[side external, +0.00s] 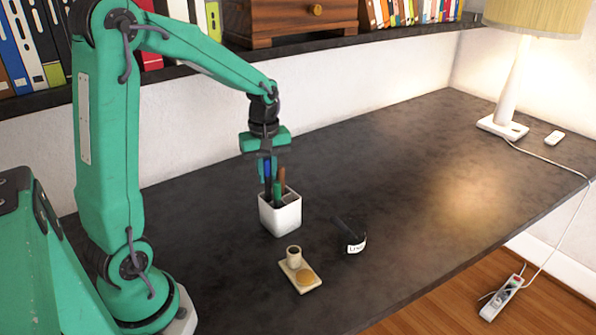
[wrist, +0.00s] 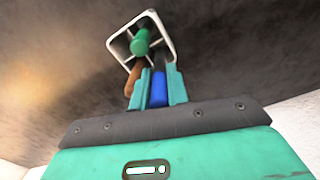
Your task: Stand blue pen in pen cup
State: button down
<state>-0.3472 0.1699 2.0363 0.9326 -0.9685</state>
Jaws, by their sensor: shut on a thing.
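The white pen cup (side external: 281,217) stands upright on the dark desk, and its divided rim also shows in the wrist view (wrist: 167,38). A green pen (wrist: 142,42) and a brown pen (wrist: 133,78) stand in it. My gripper (side external: 266,175) is just above the cup's back left side, with its fingers pointing down. It is shut on the blue pen (wrist: 158,89), which is held roughly upright between the fingers (wrist: 160,74). The blue pen's dark lower part reaches down to the cup's opening. Its tip is hidden, so I cannot tell how deep it is.
A tan holder with a small cup (side external: 299,276) and a black labelled jar (side external: 350,234) stand in front of the pen cup. A shelf (side external: 190,75) with books and a wooden box runs behind. A lamp (side external: 507,85) is far right.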

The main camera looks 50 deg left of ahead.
jog(key=shift+f, duration=0.9)
jog(key=c, duration=1.3)
grip_release()
notch_tip(320, 180, up, 7)
jog(key=shift+r, duration=0.35)
